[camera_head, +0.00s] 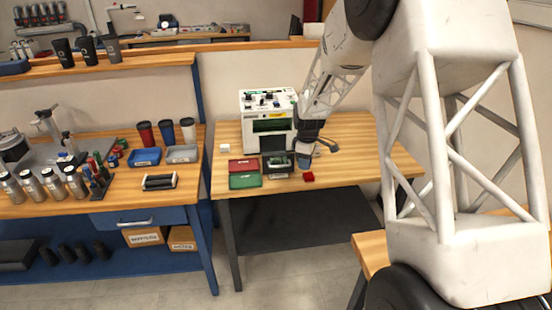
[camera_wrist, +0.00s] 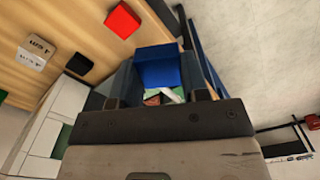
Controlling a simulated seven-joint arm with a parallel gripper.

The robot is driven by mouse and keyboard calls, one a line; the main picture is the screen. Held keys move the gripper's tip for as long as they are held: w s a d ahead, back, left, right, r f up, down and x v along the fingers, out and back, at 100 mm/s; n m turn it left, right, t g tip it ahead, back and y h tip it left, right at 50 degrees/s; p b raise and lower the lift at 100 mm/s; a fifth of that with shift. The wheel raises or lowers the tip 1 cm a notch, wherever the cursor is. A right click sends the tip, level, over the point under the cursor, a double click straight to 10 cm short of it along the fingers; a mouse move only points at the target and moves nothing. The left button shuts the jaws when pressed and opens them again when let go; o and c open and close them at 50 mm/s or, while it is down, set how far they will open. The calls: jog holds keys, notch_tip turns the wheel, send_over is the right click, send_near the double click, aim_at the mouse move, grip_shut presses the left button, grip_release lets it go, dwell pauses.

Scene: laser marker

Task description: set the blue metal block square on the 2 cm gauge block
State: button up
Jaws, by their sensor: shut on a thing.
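The blue metal block (camera_wrist: 157,66) is held between the two dark fingers of my gripper (camera_wrist: 162,82) in the wrist view. In the head view my gripper (camera_head: 303,149) is over the right table, just right of the white machine's front. The block is small and mostly hidden there. Two small pale plates or blocks with dark lettering, one (camera_wrist: 38,50) in front of the other, lie on the wood in the wrist view. Their lettering is too small to read, so I cannot tell which thing is the 2 cm gauge block.
A red block (camera_head: 308,177) lies near the table's front edge; it also shows in the wrist view (camera_wrist: 122,20). The white marking machine (camera_head: 267,105) stands behind. Red (camera_head: 236,164) and green (camera_head: 245,181) trays sit left of a dark box. Bare wood (camera_head: 365,150) lies right of the gripper.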

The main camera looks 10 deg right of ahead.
jog(key=shift+w+a+r+m, duration=2.9)
jog(key=shift+w+r+m, duration=1.65)
jog(key=shift+r, duration=1.7)
jog(key=w+a+f+n, duration=0.2)
jog(key=w+f+n, duration=0.5)
jog(key=n, duration=0.7)
jog(key=shift+a+f, duration=0.3)
jog(key=shift+f, duration=0.5)
jog(key=shift+f+n, duration=0.15)
jog(key=shift+n, duration=0.1)
jog(key=shift+f, duration=2.4)
jog(key=shift+f, duration=2.5)
